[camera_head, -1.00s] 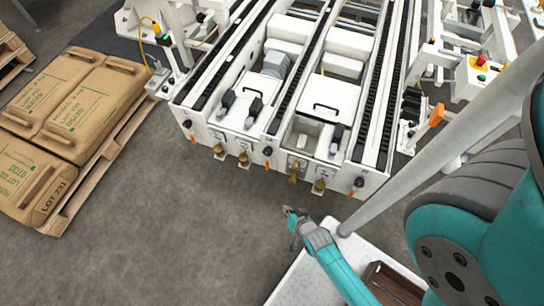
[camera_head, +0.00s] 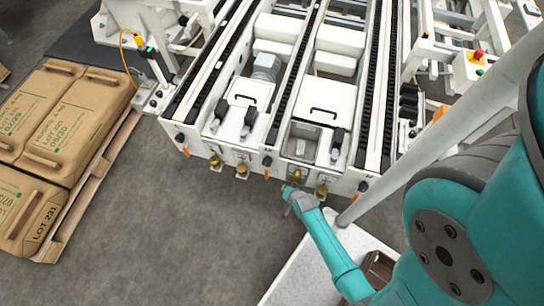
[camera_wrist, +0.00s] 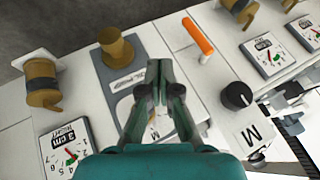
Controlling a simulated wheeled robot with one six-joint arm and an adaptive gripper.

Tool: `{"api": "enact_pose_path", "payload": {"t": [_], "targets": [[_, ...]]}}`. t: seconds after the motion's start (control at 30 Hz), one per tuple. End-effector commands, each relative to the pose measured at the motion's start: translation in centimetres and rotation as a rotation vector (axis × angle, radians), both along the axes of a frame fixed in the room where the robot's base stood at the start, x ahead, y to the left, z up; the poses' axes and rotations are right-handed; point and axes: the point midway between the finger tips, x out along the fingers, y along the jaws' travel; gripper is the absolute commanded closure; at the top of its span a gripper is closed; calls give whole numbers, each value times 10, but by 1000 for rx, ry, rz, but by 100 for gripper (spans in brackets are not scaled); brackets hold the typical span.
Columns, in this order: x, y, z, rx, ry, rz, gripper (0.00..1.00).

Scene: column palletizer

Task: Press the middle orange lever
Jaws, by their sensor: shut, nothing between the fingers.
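The middle orange lever (camera_head: 266,174) hangs on the front face of the white machine, below a black knob. One orange lever (camera_wrist: 198,36) also shows in the wrist view, beside a black knob marked M; it appears to be the middle one. My gripper (camera_head: 287,189) is close to the machine front, a little right of and below that lever in the head view. In the wrist view its fingertips (camera_wrist: 160,70) are together and empty, left of and below the lever, with a visible gap between them. Contact with the machine cannot be told.
Brass fittings (camera_wrist: 115,45) stick out near the fingers, with dial gauges (camera_wrist: 66,147) beside them. Another orange lever (camera_head: 185,152) is at the machine's left corner. Stacked brown sacks (camera_head: 75,110) lie on a pallet at left. Grey floor is open in front of the machine.

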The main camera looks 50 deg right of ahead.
Motion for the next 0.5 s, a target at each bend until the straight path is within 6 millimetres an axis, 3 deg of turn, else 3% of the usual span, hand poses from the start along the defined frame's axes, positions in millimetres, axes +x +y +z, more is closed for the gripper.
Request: {"api": "enact_pose_path", "payload": {"t": [0.5], "targets": [[36,-20,-53,0,1,1,100]]}}
